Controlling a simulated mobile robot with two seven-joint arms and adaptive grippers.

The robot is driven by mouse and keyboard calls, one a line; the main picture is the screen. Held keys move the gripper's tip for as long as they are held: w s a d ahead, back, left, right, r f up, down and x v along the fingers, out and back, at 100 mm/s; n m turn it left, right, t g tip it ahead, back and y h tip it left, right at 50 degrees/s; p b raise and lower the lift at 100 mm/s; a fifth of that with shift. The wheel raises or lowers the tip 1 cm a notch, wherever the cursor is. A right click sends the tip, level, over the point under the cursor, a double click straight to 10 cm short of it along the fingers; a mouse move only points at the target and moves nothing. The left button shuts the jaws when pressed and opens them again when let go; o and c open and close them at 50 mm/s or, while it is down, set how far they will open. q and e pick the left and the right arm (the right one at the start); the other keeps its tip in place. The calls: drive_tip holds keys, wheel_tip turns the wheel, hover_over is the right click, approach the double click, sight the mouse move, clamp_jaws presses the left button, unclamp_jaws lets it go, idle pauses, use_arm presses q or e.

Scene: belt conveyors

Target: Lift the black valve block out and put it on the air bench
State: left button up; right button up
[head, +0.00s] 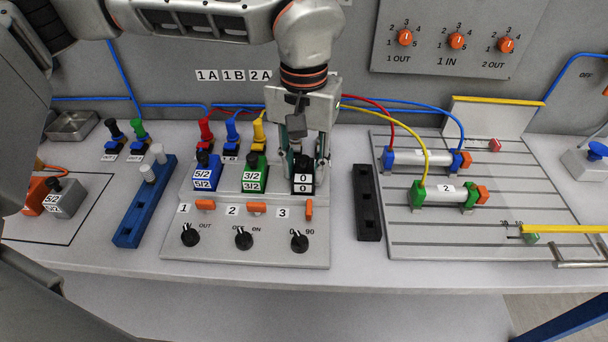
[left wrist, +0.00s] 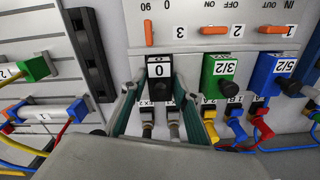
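The black valve block (head: 303,180), marked 0, stands at the right end of the row of valve blocks on the grey panel, above label 3. It also shows in the left wrist view (left wrist: 159,69). My left gripper (head: 305,166) points down over it. In the left wrist view the left gripper's (left wrist: 160,92) fingers stand on both sides of the block. Whether they touch it is hard to tell. No air bench is labelled; a slotted grey plate (head: 400,235) with cylinders lies at the right. My right gripper is not in view.
A green 3/2 block (head: 254,178) and a blue 5/2 block (head: 207,178) stand left of the black one. A black slotted rail (head: 367,205) lies just right of the panel. Blue, red and yellow tubes run behind and to the cylinders.

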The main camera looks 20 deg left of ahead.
sight(304, 158)
use_arm(q)
drive_tip(key=c, duration=0.5)
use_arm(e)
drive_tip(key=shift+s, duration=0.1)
use_arm(q)
drive_tip(key=shift+w+r, duration=0.15)
drive_tip(key=shift+r, duration=0.45)
wheel_tip(304, 158, up, 19)
drive_tip(key=p, duration=0.3)
drive_tip(key=shift+f, duration=0.1)
clamp_jaws()
wheel_tip(304, 158, up, 2)
drive_tip(key=p, duration=0.4)
drive_tip(key=shift+r, duration=0.25)
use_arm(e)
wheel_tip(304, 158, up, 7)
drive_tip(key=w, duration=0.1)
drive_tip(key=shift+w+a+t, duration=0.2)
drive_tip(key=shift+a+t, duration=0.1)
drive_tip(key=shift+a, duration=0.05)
use_arm(q)
drive_tip(key=shift+r+p, duration=0.25)
drive_tip(key=shift+p, duration=0.05)
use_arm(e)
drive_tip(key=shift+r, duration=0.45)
